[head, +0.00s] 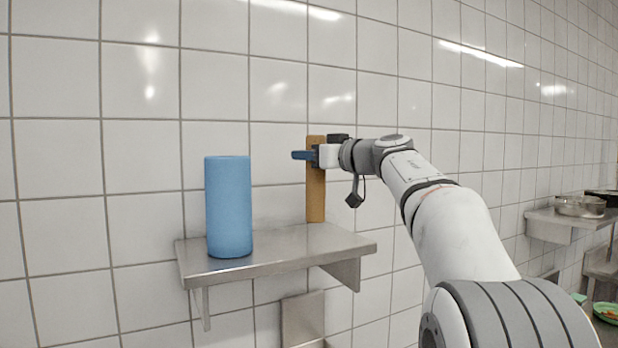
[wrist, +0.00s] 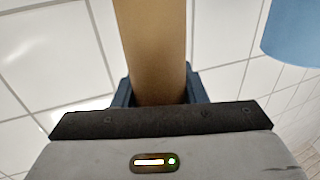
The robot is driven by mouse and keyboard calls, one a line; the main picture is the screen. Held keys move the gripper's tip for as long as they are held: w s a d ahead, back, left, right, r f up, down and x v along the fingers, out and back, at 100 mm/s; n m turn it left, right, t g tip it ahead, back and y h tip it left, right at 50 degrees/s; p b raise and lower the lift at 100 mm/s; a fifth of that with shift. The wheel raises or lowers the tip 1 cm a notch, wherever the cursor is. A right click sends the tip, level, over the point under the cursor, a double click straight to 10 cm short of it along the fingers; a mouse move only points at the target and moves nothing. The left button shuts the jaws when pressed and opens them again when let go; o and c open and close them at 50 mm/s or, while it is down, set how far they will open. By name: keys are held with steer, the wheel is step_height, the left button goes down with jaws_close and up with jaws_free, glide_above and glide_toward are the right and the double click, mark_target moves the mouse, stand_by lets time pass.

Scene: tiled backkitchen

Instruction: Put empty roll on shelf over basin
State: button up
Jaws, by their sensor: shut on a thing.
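The empty roll (head: 316,200) is a narrow brown cardboard tube. It stands upright at the back of the metal shelf (head: 275,250), near the wall; I cannot tell whether its lower end touches the shelf. My gripper (head: 303,155) reaches in from the right and is shut on the roll near its top. In the wrist view the roll (wrist: 152,50) runs up from between the dark blue fingers (wrist: 158,90). The basin cannot be made out.
A blue paper roll (head: 229,208) stands upright on the shelf's left part. It also shows at the wrist view's upper right (wrist: 292,32). The shelf's front right is bare. A second shelf (head: 545,220) with a metal pan (head: 580,206) is far right.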

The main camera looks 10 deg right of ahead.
steer(key=shift+f, duration=2)
steer(key=o, duration=1.2)
steer(key=shift+f, duration=0.1)
steer(key=b, duration=0.3)
glide_toward(311, 172)
steer(key=shift+w+d+f, duration=0.2)
steer(key=shift+w+d, duration=0.5)
steer(key=shift+d, duration=0.05)
